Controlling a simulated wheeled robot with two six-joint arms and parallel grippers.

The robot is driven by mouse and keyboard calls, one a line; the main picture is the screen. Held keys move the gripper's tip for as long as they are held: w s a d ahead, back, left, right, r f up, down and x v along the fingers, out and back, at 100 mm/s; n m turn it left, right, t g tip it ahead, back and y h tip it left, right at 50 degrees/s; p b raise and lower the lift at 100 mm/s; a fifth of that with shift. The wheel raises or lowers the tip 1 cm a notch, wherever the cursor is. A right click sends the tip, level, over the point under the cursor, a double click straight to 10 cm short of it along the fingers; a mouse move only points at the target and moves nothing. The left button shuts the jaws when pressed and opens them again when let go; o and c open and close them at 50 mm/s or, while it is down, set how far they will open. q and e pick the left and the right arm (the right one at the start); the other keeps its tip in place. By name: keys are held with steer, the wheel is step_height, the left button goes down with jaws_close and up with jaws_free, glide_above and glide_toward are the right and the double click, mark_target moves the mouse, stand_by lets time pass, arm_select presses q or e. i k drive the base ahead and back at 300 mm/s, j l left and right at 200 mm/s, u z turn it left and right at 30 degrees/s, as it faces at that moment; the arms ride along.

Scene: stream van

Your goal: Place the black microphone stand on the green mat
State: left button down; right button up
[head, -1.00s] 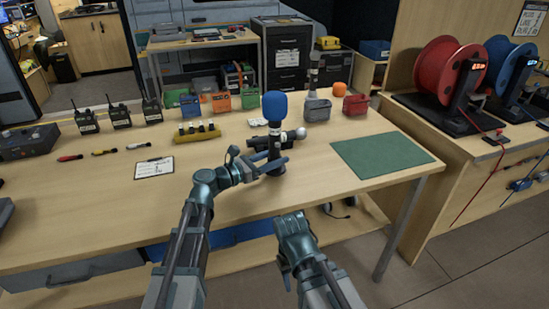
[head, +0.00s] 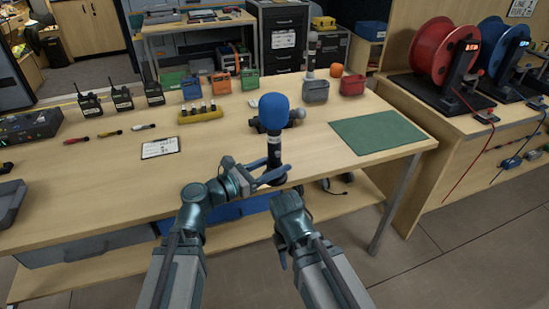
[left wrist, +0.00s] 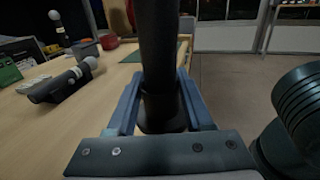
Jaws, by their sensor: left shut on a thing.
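The black microphone stand (head: 274,150) has a blue foam top and stands upright in my left gripper (head: 270,174). In the left wrist view, the black column (left wrist: 159,50) rises between the two fingers. The gripper is shut on it low down, near the table's front edge, and its base is partly hidden by the fingers. The green mat (head: 377,131) lies flat and bare on the right end of the table, to the right of the stand. My right gripper (head: 282,250) is low in front of the table; its fingers are mostly hidden.
A black device with a grey ball (head: 297,115) lies just behind the stand; it also shows in the left wrist view (left wrist: 62,82). A grey bin (head: 315,91) and a red bin (head: 352,83) stand behind the mat. The table between stand and mat is clear.

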mark_target(379, 129)
steer(key=i+l, duration=0.1)
steer(key=l, duration=0.3)
steer(key=i+l, duration=0.15)
steer(key=l, duration=0.25)
steer(key=i+l, duration=0.1)
steer(key=l, duration=0.3)
steer(key=i+l, duration=0.1)
steer(key=l, duration=0.3)
steer(key=i+l, duration=0.1)
steer(key=l, duration=0.3)
